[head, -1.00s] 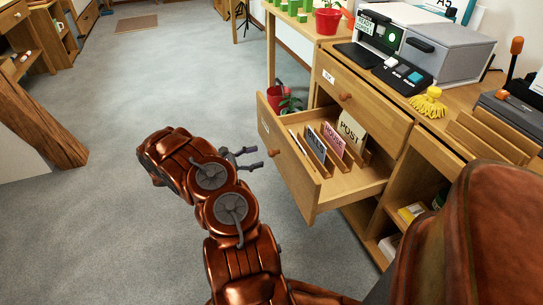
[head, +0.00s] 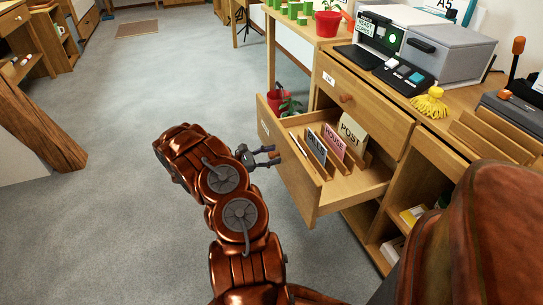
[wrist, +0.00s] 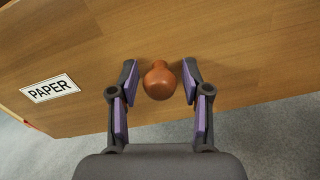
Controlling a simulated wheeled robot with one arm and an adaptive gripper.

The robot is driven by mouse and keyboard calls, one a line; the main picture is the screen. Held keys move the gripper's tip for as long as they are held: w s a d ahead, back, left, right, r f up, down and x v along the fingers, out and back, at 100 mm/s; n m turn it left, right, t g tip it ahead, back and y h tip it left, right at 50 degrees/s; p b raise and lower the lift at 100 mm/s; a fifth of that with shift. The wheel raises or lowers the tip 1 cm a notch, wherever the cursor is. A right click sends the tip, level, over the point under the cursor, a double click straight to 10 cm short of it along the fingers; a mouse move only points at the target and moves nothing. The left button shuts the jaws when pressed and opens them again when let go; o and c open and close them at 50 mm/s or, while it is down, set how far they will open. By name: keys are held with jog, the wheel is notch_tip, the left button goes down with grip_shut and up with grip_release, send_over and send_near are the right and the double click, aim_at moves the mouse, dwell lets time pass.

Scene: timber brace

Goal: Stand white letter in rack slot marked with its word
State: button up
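My gripper (wrist: 156,100) is open, with its fingers on either side of the round knob (wrist: 158,80) of the open drawer. A gap shows between the knob and each finger pad. In the head view my gripper (head: 270,156) is at the drawer front (head: 293,172). Inside the drawer several upright cards stand between wooden dividers: a blue-grey one (head: 316,147) with hard-to-read letters, a pink HOUSE one (head: 333,141) and a cream POST one (head: 352,132). A thin pale edge (head: 297,142) shows at the drawer's left; I cannot tell if it is the white letter.
The drawer front bears a PAPER label (wrist: 49,88).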

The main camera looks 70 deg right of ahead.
grip_shut()
dwell(0.4)
